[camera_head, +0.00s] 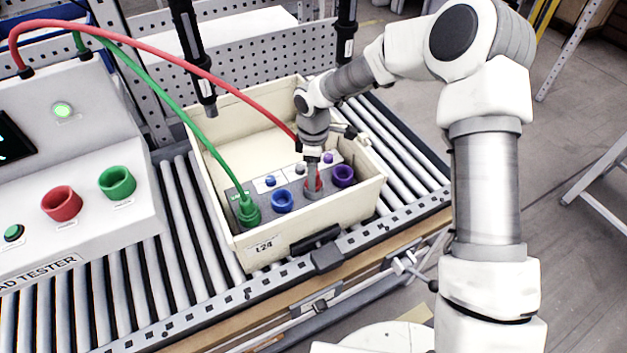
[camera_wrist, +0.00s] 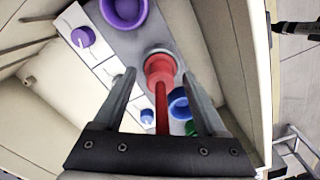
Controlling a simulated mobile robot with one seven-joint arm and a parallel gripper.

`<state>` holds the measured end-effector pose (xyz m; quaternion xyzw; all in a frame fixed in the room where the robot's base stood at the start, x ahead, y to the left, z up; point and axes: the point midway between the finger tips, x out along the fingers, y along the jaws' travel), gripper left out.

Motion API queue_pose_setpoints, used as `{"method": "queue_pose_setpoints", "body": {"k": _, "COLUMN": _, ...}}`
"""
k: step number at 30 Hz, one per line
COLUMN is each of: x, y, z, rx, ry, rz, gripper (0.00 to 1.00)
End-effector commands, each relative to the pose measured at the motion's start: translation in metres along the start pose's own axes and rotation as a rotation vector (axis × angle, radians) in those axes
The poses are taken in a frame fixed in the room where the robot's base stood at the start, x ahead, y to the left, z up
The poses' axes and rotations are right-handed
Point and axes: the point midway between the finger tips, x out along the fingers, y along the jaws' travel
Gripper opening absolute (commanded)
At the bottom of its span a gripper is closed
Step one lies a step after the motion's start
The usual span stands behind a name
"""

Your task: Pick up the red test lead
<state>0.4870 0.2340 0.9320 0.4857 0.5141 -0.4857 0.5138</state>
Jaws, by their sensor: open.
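The red test lead (camera_head: 170,57) arches from the lead tester into the cream crate, where its plug end stands beneath my gripper. In the wrist view the red plug (camera_wrist: 160,70) sits at a grey ring socket, its red cable running back toward the palm. My gripper (camera_head: 312,180) points down inside the crate over the plug. In the wrist view my gripper (camera_wrist: 159,76) is open, with one finger on each side of the red plug and cable. Visible gaps separate the fingers from the cable. The head view mostly hides the plug behind the gripper.
The cream crate (camera_head: 218,177) has walls around the work area. Beside the red plug are a blue socket (camera_head: 282,201), a purple socket (camera_head: 343,176) and a green plug (camera_head: 248,212). The tester (camera_head: 75,240) stands left. Dark vertical tools (camera_head: 197,60) hang behind the crate.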

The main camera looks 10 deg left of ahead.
Motion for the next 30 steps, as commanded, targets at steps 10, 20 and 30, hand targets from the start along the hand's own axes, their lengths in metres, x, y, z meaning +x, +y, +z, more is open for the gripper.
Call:
{"method": "queue_pose_setpoints", "body": {"k": 10, "x": 0.0128, "y": -0.0002, "z": -0.0006, "rx": 0.000, "ry": 0.000, "rz": 0.001, "gripper": 0.74}}
{"method": "queue_pose_setpoints", "body": {"k": 20, "x": 0.0125, "y": -0.0003, "z": -0.0007, "rx": 0.000, "ry": 0.000, "rz": 0.000, "gripper": 0.18}}
{"method": "queue_pose_setpoints", "body": {"k": 30, "x": 0.0122, "y": -0.0002, "z": -0.0007, "rx": 0.000, "ry": 0.000, "rz": 0.001, "gripper": 0.00}}
